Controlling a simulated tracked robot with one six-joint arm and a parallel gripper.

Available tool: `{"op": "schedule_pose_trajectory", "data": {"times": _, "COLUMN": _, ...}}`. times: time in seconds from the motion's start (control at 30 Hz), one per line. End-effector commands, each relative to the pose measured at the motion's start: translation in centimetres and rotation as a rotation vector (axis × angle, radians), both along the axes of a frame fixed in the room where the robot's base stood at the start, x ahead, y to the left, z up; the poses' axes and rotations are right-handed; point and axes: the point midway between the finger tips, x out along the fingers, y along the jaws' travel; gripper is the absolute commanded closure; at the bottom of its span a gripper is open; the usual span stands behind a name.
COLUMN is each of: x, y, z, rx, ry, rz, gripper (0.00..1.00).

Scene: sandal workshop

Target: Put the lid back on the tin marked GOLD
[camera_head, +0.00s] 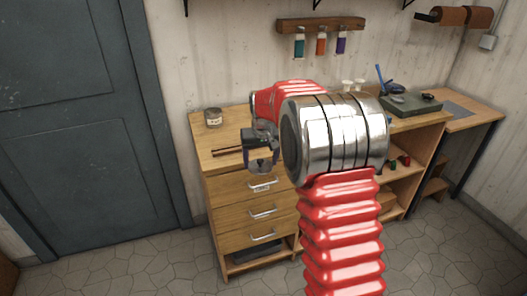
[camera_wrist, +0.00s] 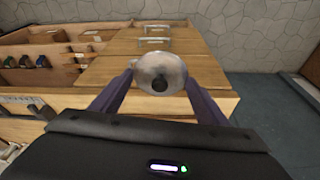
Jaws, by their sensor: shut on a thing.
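A round, pale metal lid with a black knob (camera_wrist: 160,76) is held between the two purple fingers of my gripper (camera_wrist: 157,88). In the head view my gripper (camera_head: 262,164) holds the lid at the front of the wooden bench, by the top drawer. A small tin with a pale label (camera_head: 213,118) stands upright on the back left of the bench top, apart from my gripper. Its label is too small to read, and I cannot tell if its top is open. The tin is not seen in the wrist view.
Thin dark rods (camera_head: 229,150) lie near the bench's front left. My arm hides the bench's middle. A green-grey slab (camera_head: 411,106) with dark items sits at the right. Bottles (camera_head: 320,46) hang from a wall rack. The bench top around the tin is clear.

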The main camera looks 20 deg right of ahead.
Motion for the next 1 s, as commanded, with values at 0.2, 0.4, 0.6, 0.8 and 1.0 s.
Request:
{"op": "schedule_pose_trajectory", "data": {"times": 0.2, "x": -2.6, "y": 2.7, "z": -2.3, "rx": 0.000, "ry": 0.003, "rz": 0.035, "gripper": 0.53}}
{"op": "schedule_pose_trajectory", "data": {"times": 0.4, "x": -6.8, "y": 6.6, "z": -4.8, "rx": 0.000, "ry": 0.003, "rz": 0.091, "gripper": 0.53}}
{"op": "schedule_pose_trajectory", "data": {"times": 0.6, "x": -10.2, "y": 9.8, "z": -5.9, "rx": 0.000, "ry": 0.001, "rz": 0.144, "gripper": 0.53}}
{"op": "schedule_pose_trajectory", "data": {"times": 0.8, "x": -11.1, "y": 10.7, "z": -6.2, "rx": 0.000, "ry": 0.001, "rz": 0.160, "gripper": 0.53}}
{"op": "schedule_pose_trajectory", "data": {"times": 1.0, "x": -11.1, "y": 10.7, "z": -6.2, "rx": 0.000, "ry": 0.000, "rz": 0.159, "gripper": 0.53}}
